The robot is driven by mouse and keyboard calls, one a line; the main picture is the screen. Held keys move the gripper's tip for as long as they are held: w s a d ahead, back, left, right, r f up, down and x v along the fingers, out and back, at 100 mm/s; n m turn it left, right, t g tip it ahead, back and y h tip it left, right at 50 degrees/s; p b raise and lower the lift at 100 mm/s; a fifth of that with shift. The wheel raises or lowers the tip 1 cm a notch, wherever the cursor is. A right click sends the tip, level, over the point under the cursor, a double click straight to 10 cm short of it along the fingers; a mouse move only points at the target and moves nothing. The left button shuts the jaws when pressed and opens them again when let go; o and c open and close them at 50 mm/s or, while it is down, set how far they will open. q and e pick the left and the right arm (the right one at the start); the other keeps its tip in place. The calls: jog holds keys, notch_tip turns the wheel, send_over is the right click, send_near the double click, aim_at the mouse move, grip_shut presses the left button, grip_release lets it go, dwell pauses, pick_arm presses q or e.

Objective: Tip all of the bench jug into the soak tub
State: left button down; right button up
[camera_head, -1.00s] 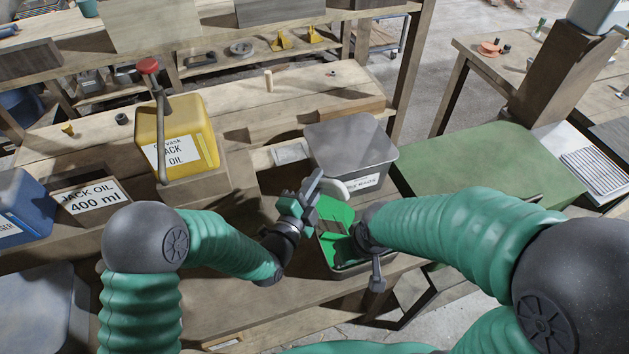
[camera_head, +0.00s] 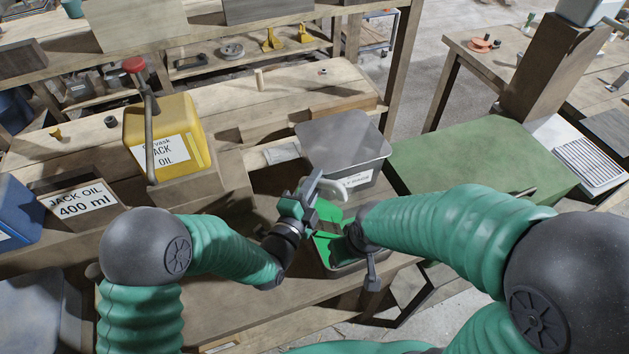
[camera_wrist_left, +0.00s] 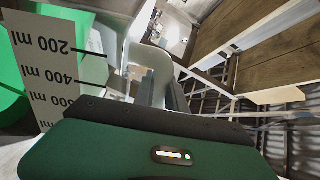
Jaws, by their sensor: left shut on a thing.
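My left gripper (camera_head: 312,198) is shut on the bench jug. In the head view only a pale curved part of the jug (camera_head: 332,190) shows past the fingers. In the left wrist view the jug's white scale (camera_wrist_left: 45,75) reads upside down, beside a pale handle. Green (camera_wrist_left: 14,75) shows left of it; I cannot tell if it is inside the jug. Below the jug is an open grey-rimmed tub (camera_head: 345,269) with bright green inside, which I take as the soak tub. My right gripper (camera_head: 371,272) is at the tub's right side; its fingers are unclear.
A grey box (camera_head: 340,133) with a label stands just behind the tub. A yellow jack oil can (camera_head: 190,120) and a 400 ml sign (camera_head: 80,201) are at left, with a blue container (camera_head: 18,212). A green-topped surface (camera_head: 480,160) lies at right.

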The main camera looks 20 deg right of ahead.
pick_arm(q)
jog(key=shift+s+d+f+m+b, duration=0.15)
jog(key=shift+s+d+m+b, duration=0.15)
jog(key=shift+b, duration=0.1)
jog(key=shift+s+d+m, duration=0.1)
jog(key=shift+d+m, duration=0.05)
jog(key=shift+m, duration=0.15)
jog(key=shift+s+f+b, duration=0.1)
jog(key=shift+b, duration=0.2)
jog(key=shift+s+d, duration=0.1)
jog(key=shift+d, duration=0.05)
jog(key=shift+s+d+f+m+b, duration=0.15)
jog(key=shift+s+d+m+b, duration=0.2)
jog(key=shift+m+b, duration=0.15)
